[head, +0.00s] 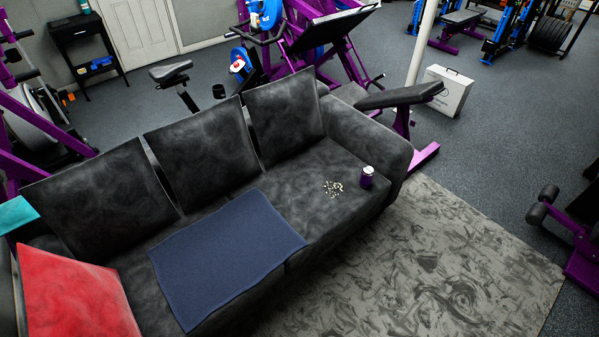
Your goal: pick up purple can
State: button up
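A small purple can (367,178) with a pale top stands upright on the seat of a dark grey sofa (300,185), at its right end beside the armrest. A small cluster of pale bits (333,188) lies on the seat just left of the can, apart from it. My gripper is not in view.
A blue cloth (228,255) covers the middle of the seat, and a red cushion (75,295) lies at the left. The sofa's right armrest (375,140) rises beside the can. A grey patterned rug (430,265) lies clear in front. Gym machines stand behind and right.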

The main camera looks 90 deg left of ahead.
aim_at(367, 175)
jog(key=u, duration=2.55)
jog(key=i+u, duration=0.2)
jog(key=i, duration=0.35)
jog(key=i+l+u, duration=0.2)
jog(key=i, duration=0.3)
jog(key=i+l+u, duration=0.2)
jog(key=i, duration=0.35)
jog(key=i+l+u, duration=0.2)
jog(key=i, duration=0.3)
